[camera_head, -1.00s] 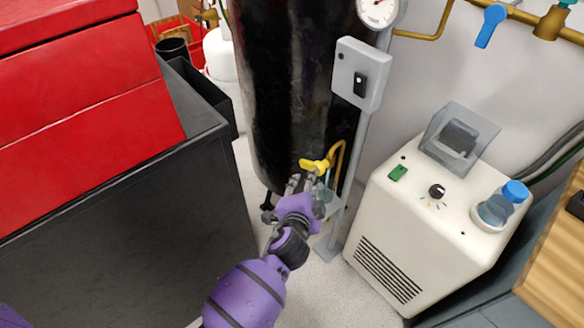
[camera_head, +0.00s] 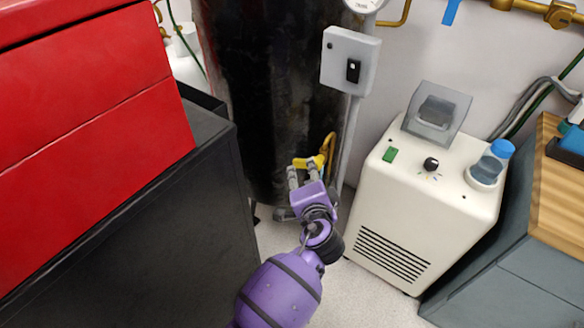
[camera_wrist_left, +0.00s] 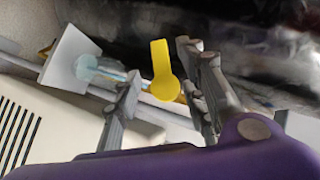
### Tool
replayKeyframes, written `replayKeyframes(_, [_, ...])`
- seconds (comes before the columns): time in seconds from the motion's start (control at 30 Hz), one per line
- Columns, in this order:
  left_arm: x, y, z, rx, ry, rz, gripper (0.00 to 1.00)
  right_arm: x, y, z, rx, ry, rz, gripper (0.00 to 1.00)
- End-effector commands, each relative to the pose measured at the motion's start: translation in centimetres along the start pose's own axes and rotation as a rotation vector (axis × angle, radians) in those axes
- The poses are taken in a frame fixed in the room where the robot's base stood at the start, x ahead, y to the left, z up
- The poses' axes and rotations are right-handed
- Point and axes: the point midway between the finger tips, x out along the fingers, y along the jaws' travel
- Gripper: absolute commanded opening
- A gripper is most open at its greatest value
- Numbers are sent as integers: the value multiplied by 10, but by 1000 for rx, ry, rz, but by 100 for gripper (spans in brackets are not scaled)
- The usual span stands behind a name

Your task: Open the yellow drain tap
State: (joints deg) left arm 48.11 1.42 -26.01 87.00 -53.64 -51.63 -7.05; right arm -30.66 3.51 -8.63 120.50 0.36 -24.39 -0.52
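The yellow drain tap (camera_head: 309,162) sits low on the front of the black tank (camera_head: 262,90), beside a brass pipe (camera_head: 329,148). In the left wrist view its yellow lever (camera_wrist_left: 161,68) shows whole, with a rounded end. My left gripper (camera_head: 302,168) is at the tap, its grey fingers reaching up to the lever. In the left wrist view the gripper (camera_wrist_left: 165,66) is open, with one finger on each side of the lever. I see a gap on the left side; contact on the right side cannot be told. My right gripper is out of view.
A white machine (camera_head: 420,190) with a blue-capped bottle (camera_head: 489,168) stands right of the tank. A grey switch box (camera_head: 349,62) on a post rises above the tap. A dark cabinet (camera_head: 150,225) with red drawers fills the left. A wooden-topped bench (camera_head: 556,215) is at right.

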Motion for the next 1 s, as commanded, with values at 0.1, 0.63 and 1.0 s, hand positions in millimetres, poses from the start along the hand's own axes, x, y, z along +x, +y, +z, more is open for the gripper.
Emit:
replayKeyframes(0.1, [5,-1,-2,9,-5,-8,38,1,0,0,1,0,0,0])
replayKeyframes(0.63, [75,0,0,10,-7,-7,38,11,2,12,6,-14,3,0])
replayKeyframes(1.0, [79,-2,-1,8,-5,-7,33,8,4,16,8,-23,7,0])
